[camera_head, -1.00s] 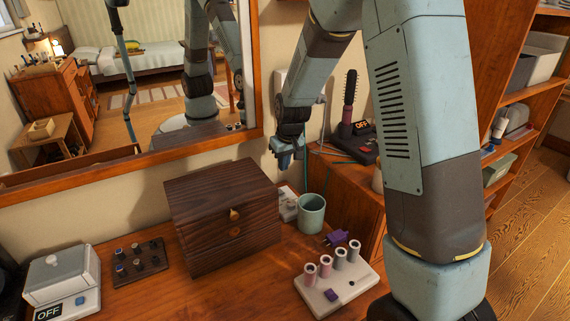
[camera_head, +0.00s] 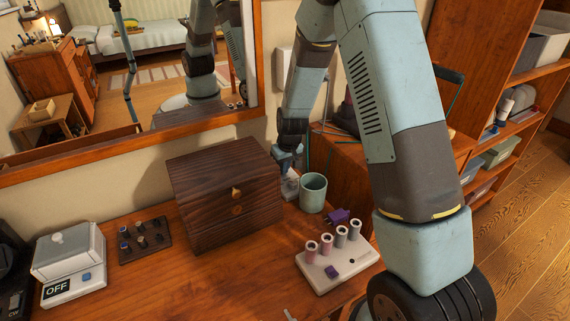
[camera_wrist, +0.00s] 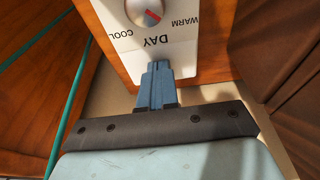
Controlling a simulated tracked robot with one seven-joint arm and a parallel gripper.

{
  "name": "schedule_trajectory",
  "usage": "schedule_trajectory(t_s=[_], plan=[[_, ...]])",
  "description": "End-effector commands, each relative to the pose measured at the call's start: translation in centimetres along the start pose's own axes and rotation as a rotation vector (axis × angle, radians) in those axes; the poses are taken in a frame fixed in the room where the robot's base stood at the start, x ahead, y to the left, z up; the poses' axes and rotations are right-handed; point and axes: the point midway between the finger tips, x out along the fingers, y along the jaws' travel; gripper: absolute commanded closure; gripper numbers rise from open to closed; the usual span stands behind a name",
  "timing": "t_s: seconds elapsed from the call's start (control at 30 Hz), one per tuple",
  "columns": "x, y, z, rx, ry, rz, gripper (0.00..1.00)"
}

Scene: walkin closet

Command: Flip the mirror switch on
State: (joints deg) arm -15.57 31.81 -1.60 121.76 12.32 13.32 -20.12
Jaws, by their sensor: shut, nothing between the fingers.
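The mirror (camera_head: 190,60) in its wooden frame hangs on the wall at the upper left in the head view. A white control plate (camera_wrist: 185,55) in the wrist view has a round dial (camera_wrist: 146,12) and the words COOL, WARM and DAY. In the head view the plate (camera_head: 291,187) is a small pale piece between the dark drawer box and the green cup, mostly hidden. My gripper (camera_wrist: 157,68) is shut and empty, its fingertips at the plate's lower part, below the word DAY. I cannot tell whether they touch it. No switch lever shows clearly there.
A dark wooden box (camera_head: 215,185) stands left of my gripper, and a green cup (camera_head: 313,194) stands close on its right. A roller stand (camera_head: 335,262) is in front. A grey-lidded box (camera_head: 70,260) marked OFF sits far left. The front middle tabletop is clear.

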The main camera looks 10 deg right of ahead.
Motion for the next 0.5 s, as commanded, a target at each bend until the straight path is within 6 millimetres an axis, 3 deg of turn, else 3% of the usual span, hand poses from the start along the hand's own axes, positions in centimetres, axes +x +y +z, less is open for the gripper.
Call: schedule_trajectory(t_s=[0.5], plan=[[0.46, -0.01, 0.3, 0.001, 0.0, 0.0, 1.0]])
